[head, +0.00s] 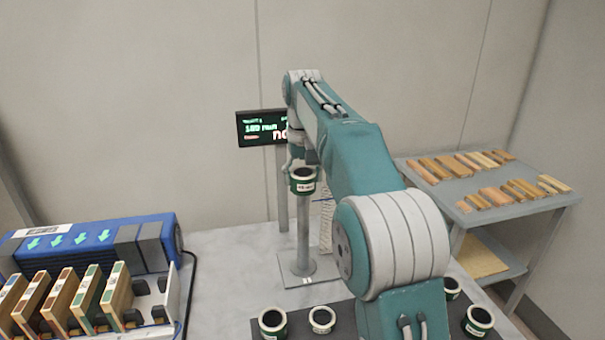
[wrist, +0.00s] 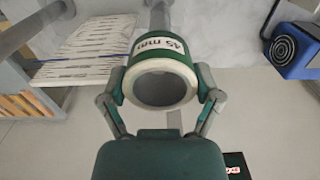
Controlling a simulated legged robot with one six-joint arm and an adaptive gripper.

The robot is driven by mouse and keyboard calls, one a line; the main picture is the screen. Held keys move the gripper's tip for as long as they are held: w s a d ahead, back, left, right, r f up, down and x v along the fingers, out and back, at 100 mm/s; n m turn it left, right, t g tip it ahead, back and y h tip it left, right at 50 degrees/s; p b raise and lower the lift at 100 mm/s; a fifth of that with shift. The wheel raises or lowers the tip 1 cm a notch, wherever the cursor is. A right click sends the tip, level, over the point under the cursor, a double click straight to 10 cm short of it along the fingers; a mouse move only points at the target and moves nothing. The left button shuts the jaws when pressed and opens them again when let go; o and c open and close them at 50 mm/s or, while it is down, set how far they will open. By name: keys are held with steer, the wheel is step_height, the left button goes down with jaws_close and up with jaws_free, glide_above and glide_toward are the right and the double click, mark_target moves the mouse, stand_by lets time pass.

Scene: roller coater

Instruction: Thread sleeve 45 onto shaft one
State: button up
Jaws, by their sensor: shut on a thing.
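My gripper (wrist: 161,98) is shut on a green and white sleeve (wrist: 148,45) marked 45 mm, with one finger on each side. In the head view the sleeve (head: 303,186) hangs upright, in line with the top of a grey upright shaft (head: 303,235). The shaft stands on a flat base plate marked 1. In the wrist view the shaft (wrist: 159,16) shows beyond the sleeve. The sleeve's bore looks grey inside; I cannot tell whether the shaft's tip is in it. My gripper (head: 301,168) is partly hidden by my arm in the head view.
Several other sleeves (head: 272,322) stand on a dark mat at the front. A small screen (head: 260,128) stands behind the shaft. A blue machine (head: 95,243) and a rack of boards are at left. A side table (head: 490,185) with several wooden pieces is at right.

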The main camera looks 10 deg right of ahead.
steer(key=shift+f, duration=0.35)
steer(key=shift+f, duration=0.9)
steer(key=o, duration=1)
steer(key=shift+c, duration=0.2)
steer(key=shift+r, duration=3.55)
